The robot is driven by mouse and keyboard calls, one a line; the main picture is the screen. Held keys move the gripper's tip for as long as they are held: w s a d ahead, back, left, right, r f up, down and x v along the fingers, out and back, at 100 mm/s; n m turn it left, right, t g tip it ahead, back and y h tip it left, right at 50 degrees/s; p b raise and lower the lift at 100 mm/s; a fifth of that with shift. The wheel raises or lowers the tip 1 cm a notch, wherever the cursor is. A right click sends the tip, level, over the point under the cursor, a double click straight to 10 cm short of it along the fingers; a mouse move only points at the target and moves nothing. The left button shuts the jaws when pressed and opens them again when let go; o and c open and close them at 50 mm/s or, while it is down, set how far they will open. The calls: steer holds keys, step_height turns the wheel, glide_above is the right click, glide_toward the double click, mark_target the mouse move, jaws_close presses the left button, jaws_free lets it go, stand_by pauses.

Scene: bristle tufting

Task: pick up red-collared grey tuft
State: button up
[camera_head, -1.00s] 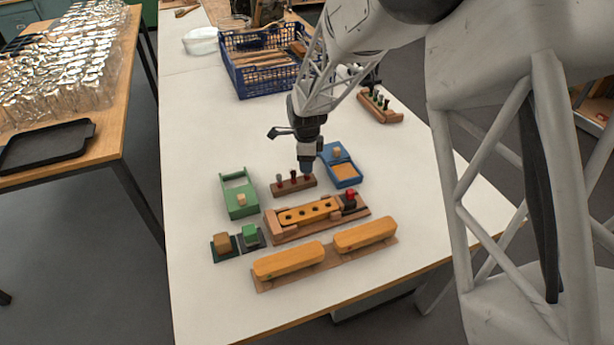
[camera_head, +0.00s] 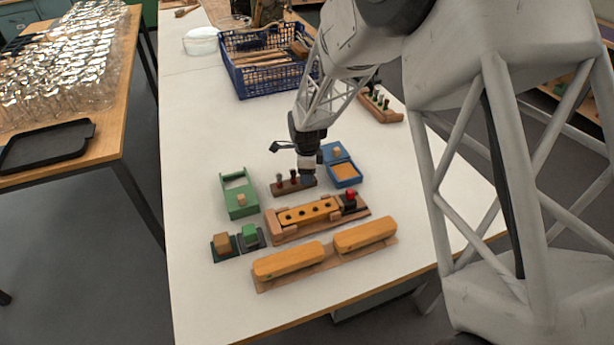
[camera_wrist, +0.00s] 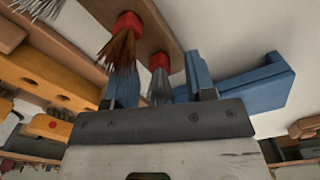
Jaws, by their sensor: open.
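The grey tuft with a red collar (camera_wrist: 160,84) stands out of a brown wooden rack (camera_wrist: 152,14) in the wrist view. My gripper (camera_wrist: 162,78) is open, with one blue finger on each side of this tuft in the picture. Whether the fingers reach its collar I cannot tell. A brown tuft with a red collar (camera_wrist: 121,48) sits beside it, close to the left finger. In the head view my gripper (camera_head: 308,178) is at the right end of the small rack (camera_head: 285,190) and hides the tuft there.
A blue box (camera_head: 343,172) stands just right of my gripper, and a green box (camera_head: 239,194) to the left. A wooden block with holes (camera_head: 308,213) lies in front, then two orange brush bodies (camera_head: 289,261). A blue crate (camera_head: 262,75) is at the back.

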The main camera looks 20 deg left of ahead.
jaws_close()
stand_by(0.5)
steer(key=shift+r, duration=0.7)
step_height(320, 180, up, 2)
steer(key=shift+r, duration=0.1)
steer(key=s+d, duration=0.3)
steer(key=s, duration=0.1)
steer(key=s+d+r, duration=0.1)
steer(key=s+d, duration=0.2)
steer(key=s, duration=0.1)
steer(key=s+d, duration=0.3)
steer(key=s, duration=0.1)
steer(key=shift+s+d+r, duration=0.2)
steer(key=shift+s+d, duration=0.15)
steer(key=shift+s, duration=0.05)
